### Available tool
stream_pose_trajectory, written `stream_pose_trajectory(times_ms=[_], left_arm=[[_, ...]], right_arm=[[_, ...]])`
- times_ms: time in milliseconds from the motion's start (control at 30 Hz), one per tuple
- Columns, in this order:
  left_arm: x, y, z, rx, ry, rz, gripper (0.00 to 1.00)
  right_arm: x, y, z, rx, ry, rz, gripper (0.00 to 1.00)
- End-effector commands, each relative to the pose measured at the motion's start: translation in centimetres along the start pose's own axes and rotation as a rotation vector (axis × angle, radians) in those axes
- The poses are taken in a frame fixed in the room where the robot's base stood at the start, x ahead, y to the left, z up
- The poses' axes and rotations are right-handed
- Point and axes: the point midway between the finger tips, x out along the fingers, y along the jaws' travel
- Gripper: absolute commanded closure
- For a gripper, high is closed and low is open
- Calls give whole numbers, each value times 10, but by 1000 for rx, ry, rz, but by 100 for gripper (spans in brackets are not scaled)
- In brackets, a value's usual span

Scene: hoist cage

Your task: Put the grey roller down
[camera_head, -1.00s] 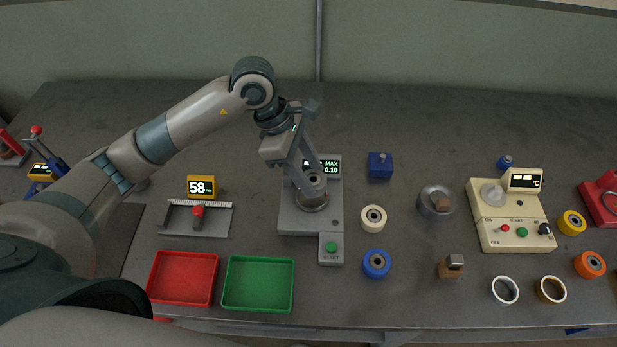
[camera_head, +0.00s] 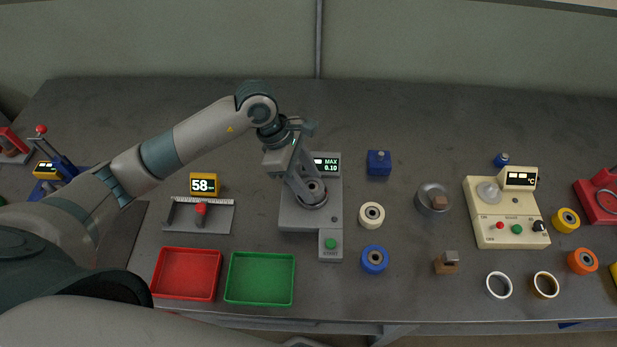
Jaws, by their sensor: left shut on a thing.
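My left gripper (camera_head: 303,188) reaches down over the grey tester (camera_head: 297,219), which has a small screen reading MAX 0.10 and a green START button. The gripper is shut on the grey roller (camera_head: 314,193), a dark grey ring shape at the tester's round seat. The fingers cover part of the roller. I cannot tell whether the roller rests on the seat or hangs just above it. My right gripper is not in view.
A red tray (camera_head: 187,297) and a green tray (camera_head: 260,302) stand empty in front. A gauge (camera_head: 200,217) is left of the tester. A cream roller (camera_head: 371,215) and a blue roller (camera_head: 374,259) stand right of it. A cream device (camera_head: 484,239) is further right.

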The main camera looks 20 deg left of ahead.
Motion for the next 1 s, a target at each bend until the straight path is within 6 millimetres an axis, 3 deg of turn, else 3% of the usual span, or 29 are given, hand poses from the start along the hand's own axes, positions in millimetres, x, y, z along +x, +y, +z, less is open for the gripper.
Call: stream_pose_trajectory(times_ms=[300,333,400,767,1000], left_arm=[[3,0,-1,1,-1,1,92],[2,0,-1,0,0,0,51],[2,0,-1,0,0,0,37],[1,0,0,0,0,0,37],[-12,1,-1,1,1,3,37]], right_arm=[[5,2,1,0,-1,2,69],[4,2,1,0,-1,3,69],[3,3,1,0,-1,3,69],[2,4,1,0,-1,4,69],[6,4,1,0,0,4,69]])
